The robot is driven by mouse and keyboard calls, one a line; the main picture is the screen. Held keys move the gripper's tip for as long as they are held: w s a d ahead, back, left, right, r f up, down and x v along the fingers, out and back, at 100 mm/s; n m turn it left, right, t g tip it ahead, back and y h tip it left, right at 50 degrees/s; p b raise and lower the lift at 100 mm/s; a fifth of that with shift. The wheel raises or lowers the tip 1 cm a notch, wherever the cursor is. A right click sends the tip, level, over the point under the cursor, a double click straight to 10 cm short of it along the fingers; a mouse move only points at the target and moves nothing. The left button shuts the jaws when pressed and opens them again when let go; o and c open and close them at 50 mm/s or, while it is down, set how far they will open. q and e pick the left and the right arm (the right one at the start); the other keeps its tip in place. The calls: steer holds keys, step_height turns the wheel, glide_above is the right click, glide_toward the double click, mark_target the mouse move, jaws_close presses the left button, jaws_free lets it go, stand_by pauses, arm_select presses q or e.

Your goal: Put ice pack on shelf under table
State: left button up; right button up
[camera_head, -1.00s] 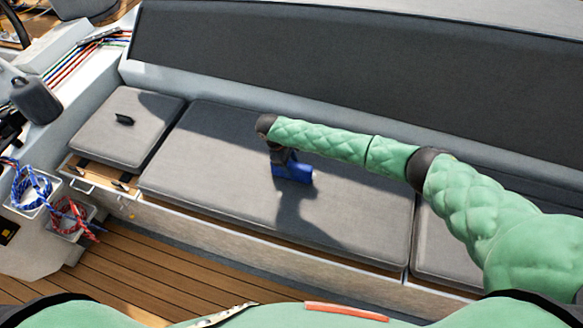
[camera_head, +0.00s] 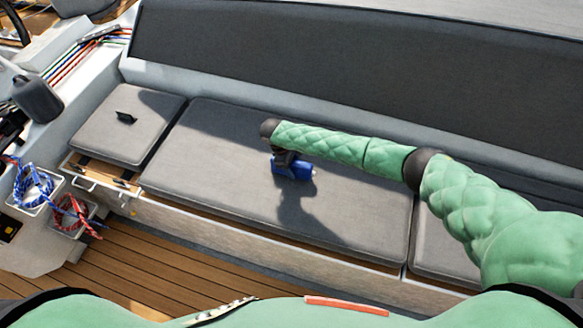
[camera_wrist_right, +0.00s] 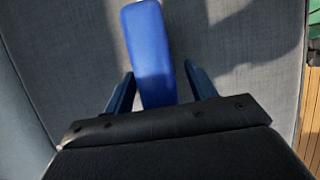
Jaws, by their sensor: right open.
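The blue ice pack (camera_head: 295,171) lies on the long grey seat cushion in the head view. My right gripper (camera_head: 284,159) is right over it and hides part of it. In the right wrist view the ice pack (camera_wrist_right: 150,45) reaches in between the two dark fingers of the open gripper (camera_wrist_right: 159,70). A gap shows on each side of it near the fingertips; I cannot tell whether anything touches. My left gripper is not in view. I cannot make out a table or a shelf under one.
The long cushion (camera_head: 215,185) is clear around the ice pack. A grey backrest (camera_head: 350,70) runs behind it. At left are a smaller cushion (camera_head: 125,140), a dark jug (camera_head: 37,100) and bins of blue and red rope (camera_head: 35,190). Wooden floor (camera_head: 130,265) lies in front.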

steer(key=shift+c, duration=0.5)
steer(key=c, duration=1.1)
jaws_close()
